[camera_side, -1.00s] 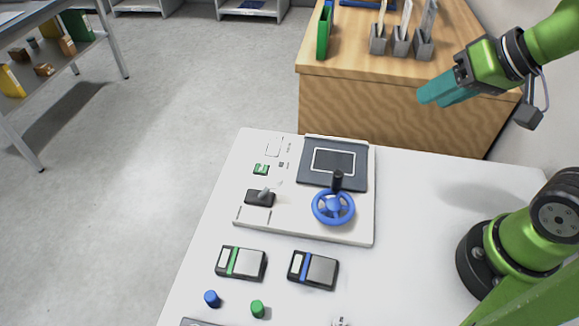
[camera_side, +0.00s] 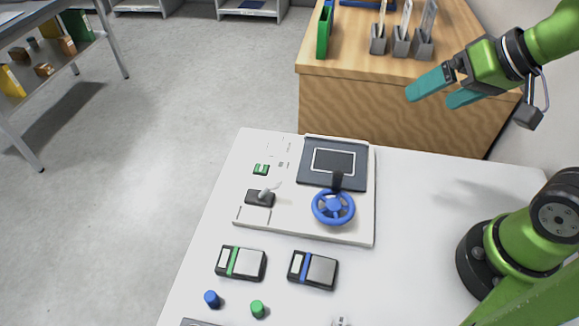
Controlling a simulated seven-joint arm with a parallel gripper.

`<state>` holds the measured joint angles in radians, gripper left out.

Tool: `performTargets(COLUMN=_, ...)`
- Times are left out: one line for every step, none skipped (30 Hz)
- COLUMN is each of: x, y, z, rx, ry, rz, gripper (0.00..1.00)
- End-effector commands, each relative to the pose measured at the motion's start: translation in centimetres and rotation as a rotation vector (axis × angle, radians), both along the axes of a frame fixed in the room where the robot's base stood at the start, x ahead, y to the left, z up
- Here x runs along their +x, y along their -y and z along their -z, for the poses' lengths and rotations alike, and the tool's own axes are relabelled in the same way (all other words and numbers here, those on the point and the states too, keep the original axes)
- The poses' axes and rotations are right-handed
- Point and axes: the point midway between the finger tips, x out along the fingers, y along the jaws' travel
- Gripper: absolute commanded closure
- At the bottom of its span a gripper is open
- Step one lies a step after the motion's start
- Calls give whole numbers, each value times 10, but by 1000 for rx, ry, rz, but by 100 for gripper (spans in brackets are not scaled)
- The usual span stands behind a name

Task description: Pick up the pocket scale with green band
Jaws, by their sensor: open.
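The pocket scale with green band (camera_side: 241,262) lies flat on the white table, left of the middle. It is dark with a pale plate and a green stripe. A similar pocket scale with a blue band (camera_side: 313,270) lies just to its right, with a gap between them. My gripper (camera_side: 431,92) is up at the upper right, above the table's far side and in front of the wooden cabinet. Its teal fingers are spread apart and empty, well away from both scales.
A white panel (camera_side: 361,232) with a blue handwheel (camera_side: 333,207), a lever (camera_side: 263,196) and a dark screen (camera_side: 333,163) stands behind the scales. A blue peg (camera_side: 212,299) and a green peg (camera_side: 258,309) stand in front.

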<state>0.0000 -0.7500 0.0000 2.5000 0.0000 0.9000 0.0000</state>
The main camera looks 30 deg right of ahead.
Motion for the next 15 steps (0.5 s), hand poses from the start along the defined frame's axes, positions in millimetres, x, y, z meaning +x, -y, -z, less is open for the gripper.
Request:
performTargets(x=0, y=0, z=0, rx=0, ry=0, rz=0, gripper=0)
performTargets(x=0, y=0, z=0, rx=0, ry=0, rz=0, gripper=0)
performTargets(x=0, y=0, z=0, rx=0, ry=0, rz=0, gripper=0)
performTargets(x=0, y=0, z=0, rx=0, ry=1, rz=-1, gripper=0)
performTargets(x=0, y=-2, z=0, rx=0, ry=-1, rz=-7, gripper=0)
performTargets(x=0, y=-5, z=2, rx=0, ry=-7, rz=-20, gripper=0)
performTargets(x=0, y=-9, z=5, rx=-1, ry=-22, rz=-37, gripper=0)
performTargets(x=0, y=-14, z=10, rx=-2, ry=-44, rz=-58, gripper=0)
performTargets(x=3, y=-22, z=14, rx=-5, ry=-67, rz=-90, gripper=0)
performTargets(x=6, y=-29, z=15, rx=-10, ry=-85, rz=-120, gripper=0)
performTargets(x=11, y=-37, z=17, rx=-18, ry=-103, rz=-153, gripper=0)
performTargets(x=17, y=-50, z=18, rx=-29, ry=-130, rz=-198, gripper=0)
performTargets(x=22, y=-61, z=18, rx=-35, ry=-155, rz=-229, gripper=0)
performTargets(x=27, y=-72, z=19, rx=-40, ry=-181, rz=-255, gripper=0)
performTargets(x=34, y=-89, z=20, rx=-45, ry=-215, rz=-283, gripper=0)
